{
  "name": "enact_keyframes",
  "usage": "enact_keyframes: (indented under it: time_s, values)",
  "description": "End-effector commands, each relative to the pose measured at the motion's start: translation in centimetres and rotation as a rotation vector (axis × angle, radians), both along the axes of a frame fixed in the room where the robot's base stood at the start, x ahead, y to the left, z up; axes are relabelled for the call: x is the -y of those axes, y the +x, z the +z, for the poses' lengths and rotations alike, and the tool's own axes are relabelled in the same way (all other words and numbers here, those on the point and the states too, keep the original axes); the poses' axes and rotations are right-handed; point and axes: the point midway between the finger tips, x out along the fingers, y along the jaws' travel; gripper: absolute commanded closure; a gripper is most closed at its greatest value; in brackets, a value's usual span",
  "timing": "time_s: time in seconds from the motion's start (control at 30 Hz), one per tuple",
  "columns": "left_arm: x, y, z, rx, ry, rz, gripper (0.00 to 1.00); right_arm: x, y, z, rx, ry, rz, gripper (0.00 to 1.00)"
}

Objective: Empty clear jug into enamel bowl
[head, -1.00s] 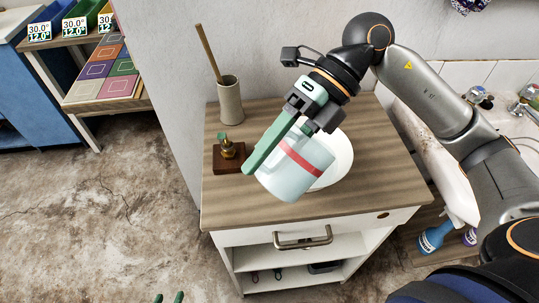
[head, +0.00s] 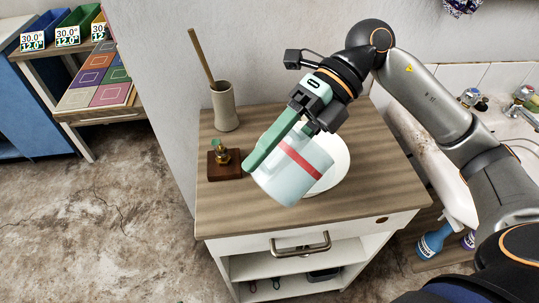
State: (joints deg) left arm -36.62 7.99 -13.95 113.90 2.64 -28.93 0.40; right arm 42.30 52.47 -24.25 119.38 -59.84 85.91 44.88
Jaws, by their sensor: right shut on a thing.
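The clear jug (head: 285,180), pale and see-through with a red band, is tilted in the grasp of my right gripper (head: 258,158). One long green finger lies along its upper left side; the other finger is hidden. The white enamel bowl (head: 340,165) stands on the wooden cabinet top, behind and to the right of the jug, which covers part of it. I cannot tell from this angle whether the jug touches the bowl, what is in either one, or whether anything is flowing. My left gripper is not visible.
A soap dispenser on a dark wooden block (head: 225,170) stands close left of the jug. A beige holder (head: 224,107) with a wooden stick is at the back left. The cabinet top (head: 240,215) is clear at the front. A wall rises behind.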

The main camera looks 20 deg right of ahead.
Motion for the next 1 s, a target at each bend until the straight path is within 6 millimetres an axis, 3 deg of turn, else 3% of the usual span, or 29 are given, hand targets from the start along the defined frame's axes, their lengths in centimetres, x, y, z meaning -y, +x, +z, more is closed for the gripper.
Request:
enact_keyframes:
  time_s: [1.0]
  values:
    - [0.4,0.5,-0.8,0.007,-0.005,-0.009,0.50,0.7,0.2,0.1,-0.022,0.090,0.000,1.00]
